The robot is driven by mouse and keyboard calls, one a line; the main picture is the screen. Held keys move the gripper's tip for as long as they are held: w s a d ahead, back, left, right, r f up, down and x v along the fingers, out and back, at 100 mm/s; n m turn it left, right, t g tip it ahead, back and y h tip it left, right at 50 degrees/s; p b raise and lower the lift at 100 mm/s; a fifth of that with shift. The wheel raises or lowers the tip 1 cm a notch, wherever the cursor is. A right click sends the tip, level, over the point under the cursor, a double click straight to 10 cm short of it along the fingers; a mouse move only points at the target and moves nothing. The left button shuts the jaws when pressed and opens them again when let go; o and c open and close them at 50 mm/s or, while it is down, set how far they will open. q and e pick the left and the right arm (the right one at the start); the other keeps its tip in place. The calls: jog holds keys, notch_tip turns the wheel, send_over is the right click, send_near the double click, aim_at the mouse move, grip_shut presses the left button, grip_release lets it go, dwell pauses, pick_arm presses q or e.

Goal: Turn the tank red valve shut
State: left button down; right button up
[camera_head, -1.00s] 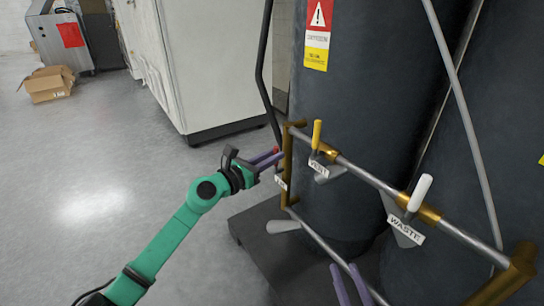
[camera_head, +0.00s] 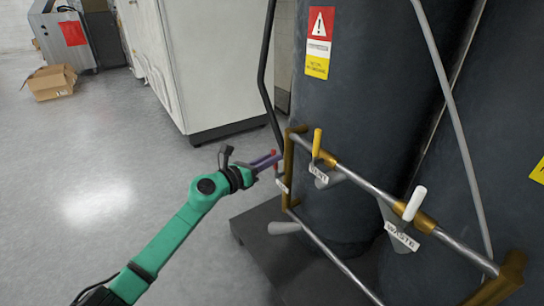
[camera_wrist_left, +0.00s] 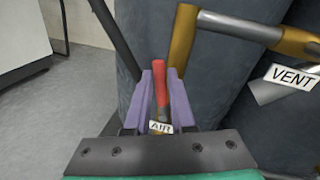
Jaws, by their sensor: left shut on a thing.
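The red valve handle (camera_head: 275,153) sits at the left end of the brass-and-steel pipe frame, in front of the dark tank. In the left wrist view the red handle (camera_wrist_left: 160,76) stands between the purple fingers, above a white "AIR" tag (camera_wrist_left: 160,127). My left gripper (camera_head: 271,160) reaches it from the left and is shut on it; its fingers also show in the left wrist view (camera_wrist_left: 159,90). The valve's lower body is partly hidden by the fingers and the tag. My right gripper is not in view.
A yellow "VENT" handle (camera_head: 317,143) and a white "WASTE" handle (camera_head: 415,203) stand along the pipe (camera_head: 365,182) to the right. A thin black pole (camera_head: 264,75) rises just behind the valve. The floor at left is clear around my arm.

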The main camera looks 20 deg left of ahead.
pick_arm(q)
jog(key=w+a+f+n+g+h+p, duration=0.1)
jog(key=a+f+n+p, duration=0.1)
jog(key=n, duration=0.4)
jog(key=w+a+f+n+g+p, duration=0.2)
jog(key=f+n+p, duration=0.2)
jog(key=n, duration=0.3)
jog(key=shift+h, duration=0.4)
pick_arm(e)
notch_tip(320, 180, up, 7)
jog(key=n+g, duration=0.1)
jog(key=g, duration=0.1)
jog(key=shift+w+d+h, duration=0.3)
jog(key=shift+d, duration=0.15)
pick_arm(q)
jog(key=shift+w, duration=0.1)
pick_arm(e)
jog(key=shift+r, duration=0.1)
pick_arm(q)
jog(key=c, duration=0.8)
grip_release()
jog(key=shift+o, duration=0.2)
